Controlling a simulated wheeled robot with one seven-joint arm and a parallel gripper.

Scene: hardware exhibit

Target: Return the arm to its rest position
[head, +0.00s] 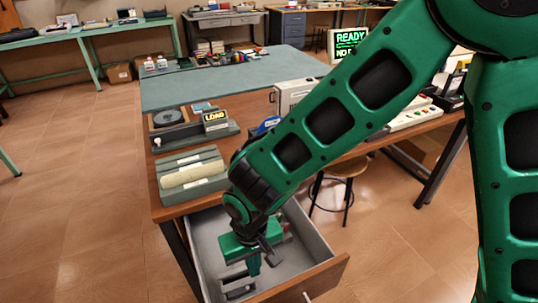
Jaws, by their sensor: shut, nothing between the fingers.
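My gripper (255,265) is at the end of my green arm, pointing down into an open drawer (314,247). Its fingers are shut with nothing between them. The arm reaches in from the upper right and hides part of the table and of the drawer's back. Near the gripper, a dark grey item (238,290) lies on the drawer floor. Small reddish and light things behind the gripper in the drawer are too small to make out.
A workbench (255,107) with a grey-green mat stands over the drawer. A grey block with a cream roll (190,175) and a device marked LOAD (215,121) sit near its left edge. A stool (343,168) stands right of the drawer. Open floor lies to the left.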

